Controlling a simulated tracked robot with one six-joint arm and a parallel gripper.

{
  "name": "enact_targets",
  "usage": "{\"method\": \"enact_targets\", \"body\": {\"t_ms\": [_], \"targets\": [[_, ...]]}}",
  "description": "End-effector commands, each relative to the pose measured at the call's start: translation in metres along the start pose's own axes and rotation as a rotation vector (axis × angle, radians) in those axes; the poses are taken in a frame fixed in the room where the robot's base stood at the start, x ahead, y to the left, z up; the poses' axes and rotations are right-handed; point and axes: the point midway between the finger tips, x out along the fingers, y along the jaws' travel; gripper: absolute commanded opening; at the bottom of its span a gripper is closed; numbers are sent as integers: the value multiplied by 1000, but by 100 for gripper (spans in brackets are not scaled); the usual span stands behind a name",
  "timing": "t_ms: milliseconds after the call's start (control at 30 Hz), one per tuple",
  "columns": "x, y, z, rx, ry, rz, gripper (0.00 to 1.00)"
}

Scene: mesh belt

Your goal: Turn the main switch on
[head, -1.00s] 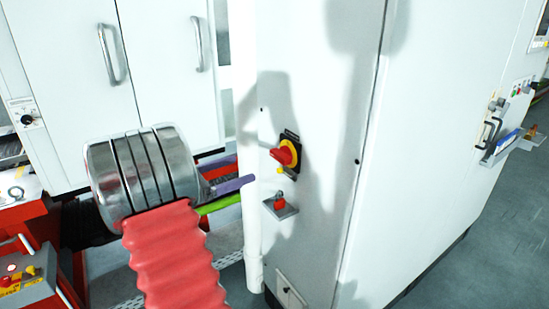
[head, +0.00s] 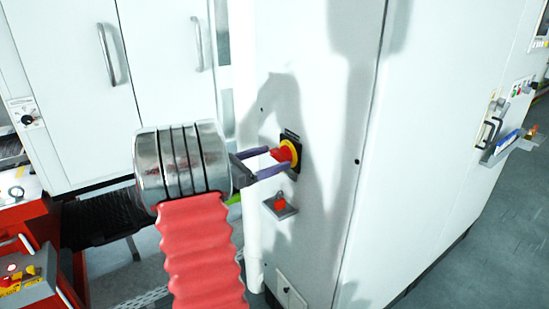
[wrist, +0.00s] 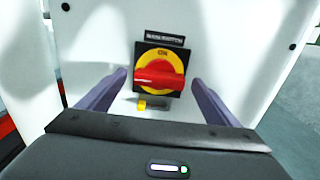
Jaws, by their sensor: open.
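The main switch (wrist: 160,75) is a red rotary handle on a yellow disc with a black square plate. It is on the white cabinet, under a dark label reading "MAIN SWITCH", with "ON" at the top of the disc. The red handle lies roughly horizontal in the wrist view. In the head view the switch (head: 287,152) is partly covered by my gripper (head: 281,160). In the wrist view my gripper (wrist: 160,88) is open, its purple fingers on either side of the switch. I cannot tell whether they touch the handle.
A small bracket with a red button (head: 280,204) sticks out below the switch. A white vertical pipe (head: 248,235) runs along the cabinet's left edge. A red machine panel with buttons (head: 20,275) stands at the lower left. White double doors (head: 110,90) stand behind.

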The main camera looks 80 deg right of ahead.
Motion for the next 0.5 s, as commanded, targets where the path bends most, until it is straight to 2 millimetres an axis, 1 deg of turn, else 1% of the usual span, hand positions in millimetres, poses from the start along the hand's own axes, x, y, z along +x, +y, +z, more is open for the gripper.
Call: {"method": "enact_targets", "body": {"t_ms": [33,100,200,500], "targets": [[6,0,0,0,0,-2,84],[12,0,0,0,0,-2,84],[16,0,0,0,0,-1,84],[18,0,0,0,0,0,84]]}}
